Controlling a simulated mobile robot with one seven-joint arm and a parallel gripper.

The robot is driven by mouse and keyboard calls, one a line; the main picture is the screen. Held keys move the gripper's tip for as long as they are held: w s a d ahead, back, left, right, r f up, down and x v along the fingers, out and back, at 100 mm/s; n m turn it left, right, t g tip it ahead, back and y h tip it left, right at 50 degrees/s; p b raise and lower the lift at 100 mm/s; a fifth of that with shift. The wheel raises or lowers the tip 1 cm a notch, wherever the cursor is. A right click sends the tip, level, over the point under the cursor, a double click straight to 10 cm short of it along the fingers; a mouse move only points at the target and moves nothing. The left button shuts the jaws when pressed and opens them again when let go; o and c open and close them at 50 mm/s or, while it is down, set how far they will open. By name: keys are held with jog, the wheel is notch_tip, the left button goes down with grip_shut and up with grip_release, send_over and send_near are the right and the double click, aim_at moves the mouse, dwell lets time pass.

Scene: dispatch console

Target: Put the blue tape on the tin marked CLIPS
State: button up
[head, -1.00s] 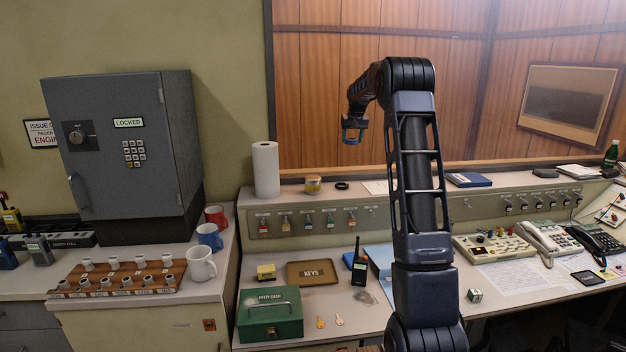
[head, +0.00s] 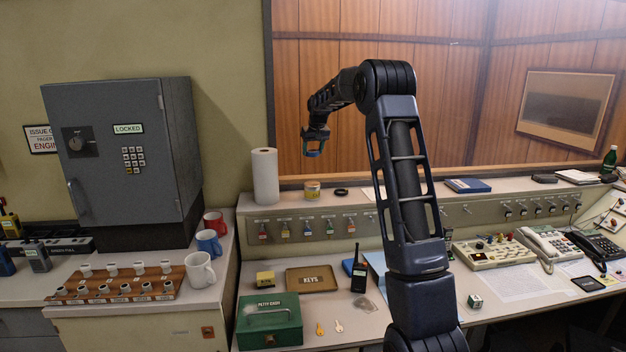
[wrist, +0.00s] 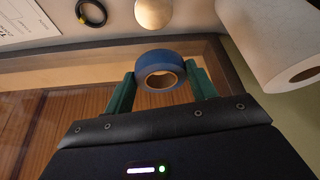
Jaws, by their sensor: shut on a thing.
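My gripper (head: 314,148) is shut on the blue tape (wrist: 160,66), a roll held between the two fingers with its cardboard core showing. In the head view the tape is a small blue shape (head: 313,154), raised in the air above the console's back ledge. A small round tin (head: 312,190) with a yellowish body stands on that ledge, below the gripper; its lettering is too small to read. In the wrist view the tin's pale round top (wrist: 153,12) lies just beyond the tape, apart from it.
A paper towel roll (head: 264,177) stands left of the tin, and a black ring (head: 341,192) lies close to its right. A wood-framed window (head: 400,170) rises behind the ledge. Hanging keys (head: 307,228) line the panel below. The air around the gripper is clear.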

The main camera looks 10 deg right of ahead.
aim_at(312, 183)
notch_tip(312, 183, down, 13)
jog(key=shift+r, duration=0.1)
dwell(0.5)
jog(key=shift+f, duration=0.2)
jog(key=o, duration=1)
jog(key=shift+r, duration=0.1)
